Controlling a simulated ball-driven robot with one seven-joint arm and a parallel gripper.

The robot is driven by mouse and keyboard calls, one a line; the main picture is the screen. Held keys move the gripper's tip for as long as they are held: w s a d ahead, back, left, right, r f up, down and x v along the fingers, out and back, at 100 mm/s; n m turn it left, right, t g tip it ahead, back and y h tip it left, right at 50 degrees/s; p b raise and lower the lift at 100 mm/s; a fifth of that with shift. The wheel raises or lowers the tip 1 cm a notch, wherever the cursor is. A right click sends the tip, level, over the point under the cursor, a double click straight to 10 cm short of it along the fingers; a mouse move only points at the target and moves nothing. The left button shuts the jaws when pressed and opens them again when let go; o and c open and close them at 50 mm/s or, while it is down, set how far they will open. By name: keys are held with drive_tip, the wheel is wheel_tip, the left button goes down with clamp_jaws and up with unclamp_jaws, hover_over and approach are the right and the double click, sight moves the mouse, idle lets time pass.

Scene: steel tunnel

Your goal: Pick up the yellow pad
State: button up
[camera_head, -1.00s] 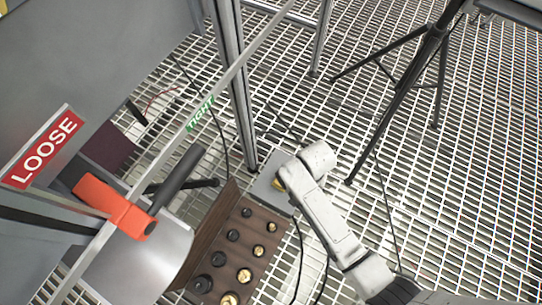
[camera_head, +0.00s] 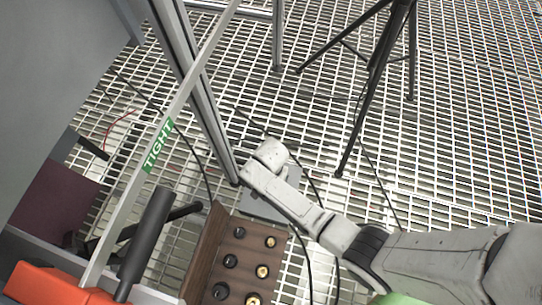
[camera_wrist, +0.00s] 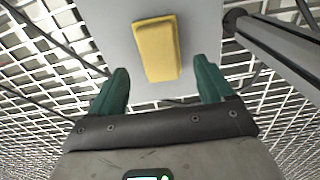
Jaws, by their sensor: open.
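The yellow pad (camera_wrist: 156,46) shows in the wrist view as a block lying on a flat grey plate (camera_wrist: 118,28). My gripper (camera_wrist: 161,74) has two green fingers spread apart, one toward each side of the pad's near end. The pad's far end lies beyond the fingertips, and nothing is held. In the head view my arm covers the pad and the fingers. The grey plate (camera_head: 263,208) shows there beside my wrist, against the end of a wooden box.
The wooden box (camera_head: 205,238) holds several black and brass round pieces. A metal post (camera_head: 205,95) stands close behind the plate. A black tripod (camera_head: 358,105) stands at the upper right. Cables cross the grating floor.

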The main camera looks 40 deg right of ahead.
wheel_tip(320, 180, down, 4)
drive_tip(key=b, duration=0.3)
drive_tip(key=shift+f, duration=0.25)
drive_tip(key=c, duration=1.1)
drive_tip(key=shift+r, duration=0.1)
drive_tip(key=shift+c, duration=0.2)
